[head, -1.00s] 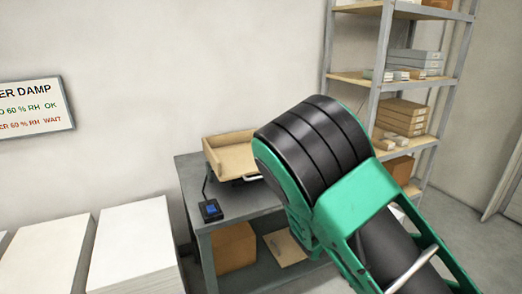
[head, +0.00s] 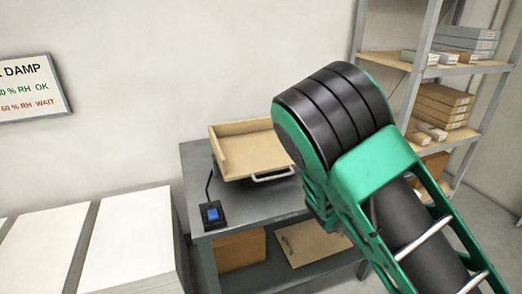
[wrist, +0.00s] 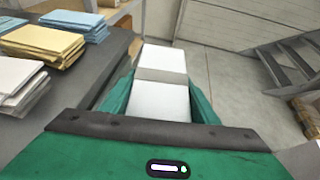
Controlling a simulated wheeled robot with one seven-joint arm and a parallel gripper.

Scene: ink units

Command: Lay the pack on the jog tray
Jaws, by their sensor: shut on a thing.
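In the wrist view my gripper (wrist: 160,100) is shut on a white pack (wrist: 160,103), which sits between its two green fingers. The pack shows two pale faces with an edge between them. The floor shows beyond it. In the head view my green and black arm fills the right middle, and the gripper and pack do not show. The jog tray (head: 222,155), a tan tray with raised sides, stands on a grey table (head: 205,172) left of my arm. Its right end is partly hidden by the arm. The visible part of its floor is bare.
A blue-buttoned switch box (head: 212,214) sits at the table's front left. Tall white paper stacks (head: 130,235) stand left of the table. A shelf rack (head: 440,70) stands behind my arm. In the wrist view, blue, yellow and white stacks (wrist: 45,42) lie on a dark surface at left.

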